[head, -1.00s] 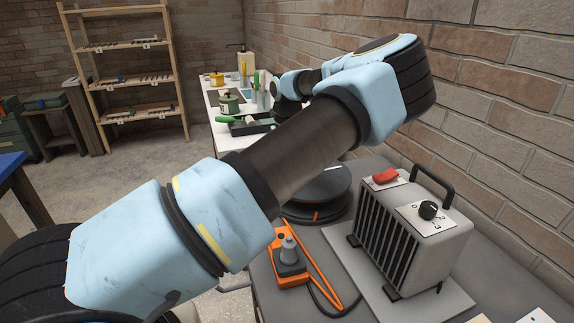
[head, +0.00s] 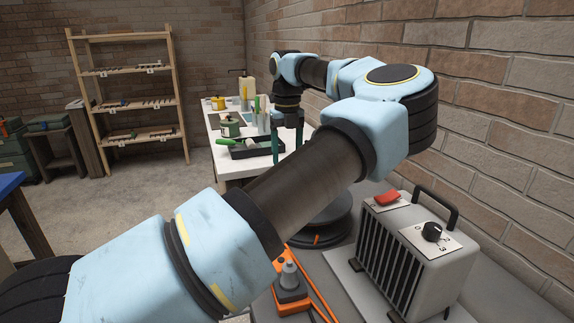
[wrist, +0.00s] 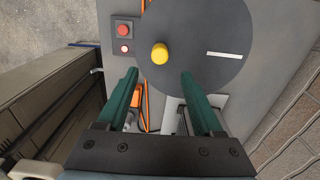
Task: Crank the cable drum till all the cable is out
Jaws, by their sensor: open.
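The cable drum (head: 330,232) is a dark round disc on the grey bench, partly behind my arm in the head view. In the wrist view the drum's dark face (wrist: 205,35) carries a yellow knob (wrist: 160,53) and a white stripe (wrist: 224,55). My gripper (head: 287,158) points down over the drum area with its green fingers apart. In the wrist view the knob lies just beyond the gap between the fingertips of my gripper (wrist: 159,75), with nothing held. How high the fingers are above the knob I cannot tell. No cable is clearly visible on the drum.
A grey heater (head: 415,255) stands near the brick wall. An orange-framed item (head: 291,290) lies in front of the drum. A white table (head: 238,170) with tools is behind.

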